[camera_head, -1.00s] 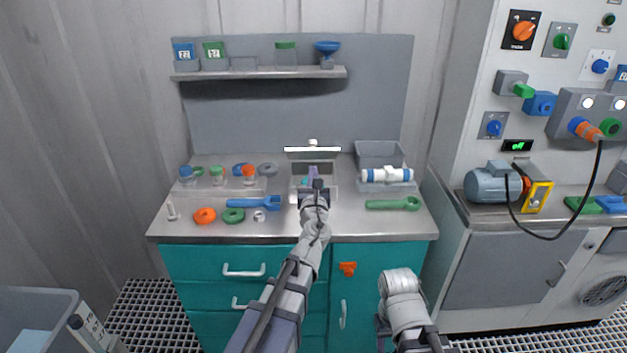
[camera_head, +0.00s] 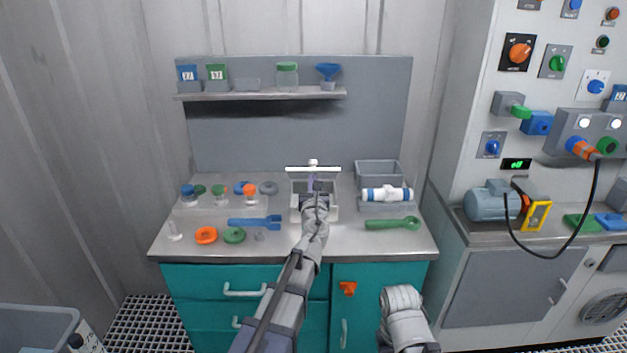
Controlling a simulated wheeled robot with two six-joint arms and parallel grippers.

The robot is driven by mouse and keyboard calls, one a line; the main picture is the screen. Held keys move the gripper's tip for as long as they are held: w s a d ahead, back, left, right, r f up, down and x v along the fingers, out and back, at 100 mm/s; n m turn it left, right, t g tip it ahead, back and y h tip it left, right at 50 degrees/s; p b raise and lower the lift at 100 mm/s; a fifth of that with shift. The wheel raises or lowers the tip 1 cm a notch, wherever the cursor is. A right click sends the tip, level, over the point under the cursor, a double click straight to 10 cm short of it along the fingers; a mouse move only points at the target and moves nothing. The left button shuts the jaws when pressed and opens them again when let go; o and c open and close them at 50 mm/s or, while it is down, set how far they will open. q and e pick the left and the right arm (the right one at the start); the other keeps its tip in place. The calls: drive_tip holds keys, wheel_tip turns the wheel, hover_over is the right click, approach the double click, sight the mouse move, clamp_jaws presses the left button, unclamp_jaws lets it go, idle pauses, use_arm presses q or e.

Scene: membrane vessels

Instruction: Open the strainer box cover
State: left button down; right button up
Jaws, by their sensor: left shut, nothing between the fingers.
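The strainer box (camera_head: 298,212) is a pale open-topped box at the back middle of the worktop. Its cover (camera_head: 313,168) shows as a thin white bar above the box's back side, seen nearly edge-on and raised off the opening, with a small round knob behind it. My left gripper (camera_head: 314,186) is shut and empty, over the box opening and just in front of the raised cover. My arm and gripper hide the middle of the box, and I cannot tell whether the fingertips touch the cover.
A blue tool (camera_head: 256,222), orange ring (camera_head: 206,235) and green ring (camera_head: 234,235) lie left. A shelf (camera_head: 262,94) hangs behind.

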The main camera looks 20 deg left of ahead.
use_arm(q)
drive_tip(key=r+p, duration=0.1)
drive_tip(key=w+r+p, duration=0.1)
drive_tip(key=p, duration=0.1)
drive_tip(key=shift+a+r+g, duration=0.1)
drive_tip(key=shift+g, duration=0.3)
drive_tip(key=shift+w+r+p, duration=0.15)
drive_tip(key=shift+w+p, duration=0.1)
drive_tip(key=shift+p, duration=0.1)
drive_tip(key=w+r+p, duration=0.1)
drive_tip(key=w, duration=0.1)
drive_tip(key=w+a+r+p, duration=0.1)
drive_tip(key=w+r+p, duration=0.1)
drive_tip(key=shift+w+a+r+p, duration=0.15)
drive_tip(key=shift+w+r+p, duration=0.05)
drive_tip(key=shift+r+p, duration=0.1)
drive_tip(key=shift+w+a+r+p, duration=0.25)
drive_tip(key=shift+w+r, duration=0.05)
drive_tip(key=shift+w, duration=0.4)
drive_tip(key=shift+w+a+r+p, duration=0.2)
drive_tip(key=shift+w+r+p, duration=0.05)
drive_tip(key=shift+w, duration=0.4)
